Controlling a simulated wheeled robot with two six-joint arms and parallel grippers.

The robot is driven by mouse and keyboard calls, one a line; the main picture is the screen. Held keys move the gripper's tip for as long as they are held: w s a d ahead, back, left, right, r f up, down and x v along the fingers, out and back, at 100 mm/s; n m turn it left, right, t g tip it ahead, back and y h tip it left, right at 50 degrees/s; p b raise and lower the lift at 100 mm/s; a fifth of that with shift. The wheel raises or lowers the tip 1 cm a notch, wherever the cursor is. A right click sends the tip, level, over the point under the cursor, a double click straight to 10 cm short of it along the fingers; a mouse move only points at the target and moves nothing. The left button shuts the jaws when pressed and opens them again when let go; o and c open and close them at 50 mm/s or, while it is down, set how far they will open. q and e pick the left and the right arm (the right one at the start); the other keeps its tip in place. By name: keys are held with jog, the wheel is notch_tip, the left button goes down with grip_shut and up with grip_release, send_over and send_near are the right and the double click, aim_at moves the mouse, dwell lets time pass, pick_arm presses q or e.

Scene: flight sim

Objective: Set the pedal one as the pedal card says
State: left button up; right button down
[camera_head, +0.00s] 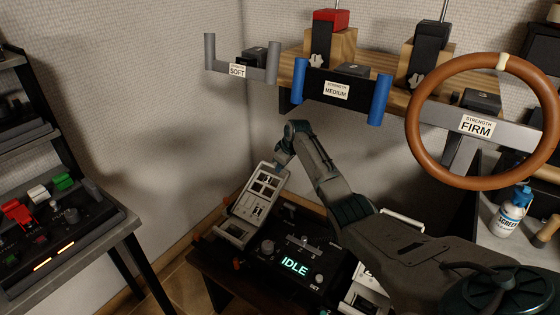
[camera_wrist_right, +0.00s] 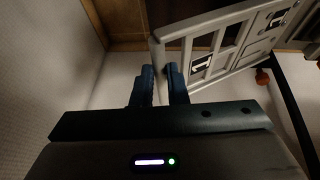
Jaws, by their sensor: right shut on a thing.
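Pedal one (camera_head: 262,190) is a light grey plate with dark cut-outs, tilted up at the left of the black pedal unit (camera_head: 292,262). The wrist view shows a "1" label on pedal one (camera_wrist_right: 225,55). My right gripper (camera_head: 284,158) is shut on the upper edge of pedal one; its dark fingers (camera_wrist_right: 160,82) meet at the plate's corner in the wrist view. The unit's display (camera_head: 294,266) reads "IDLE", with knobs around it. A second pedal (camera_head: 366,296) is partly hidden by my right arm. I cannot make out a pedal card. My left gripper is not in view.
Yokes marked "SOFT" (camera_head: 237,71) and "MEDIUM" (camera_head: 337,90) and a brown wheel (camera_head: 413,130) by a "FIRM" label (camera_head: 476,126) hang above. A bottle (camera_head: 512,212) stands at right. A control panel (camera_head: 60,235) sits on a table at left.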

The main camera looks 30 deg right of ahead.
jog(key=shift+r, duration=0.25)
jog(key=c, duration=1.4)
grip_release()
jog(key=shift+s+a+r, duration=0.1)
jog(key=shift+r, duration=0.1)
jog(key=shift+c, duration=0.2)
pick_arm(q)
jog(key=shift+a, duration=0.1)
pick_arm(e)
jog(key=shift+f, duration=0.1)
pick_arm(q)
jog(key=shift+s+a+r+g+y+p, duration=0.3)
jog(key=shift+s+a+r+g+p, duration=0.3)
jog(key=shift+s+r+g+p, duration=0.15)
pick_arm(e)
jog(key=v, duration=1)
jog(key=shift+r, duration=0.35)
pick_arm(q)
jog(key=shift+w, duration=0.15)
pick_arm(e)
jog(key=shift+s, duration=0.15)
jog(key=shift+f, duration=0.1)
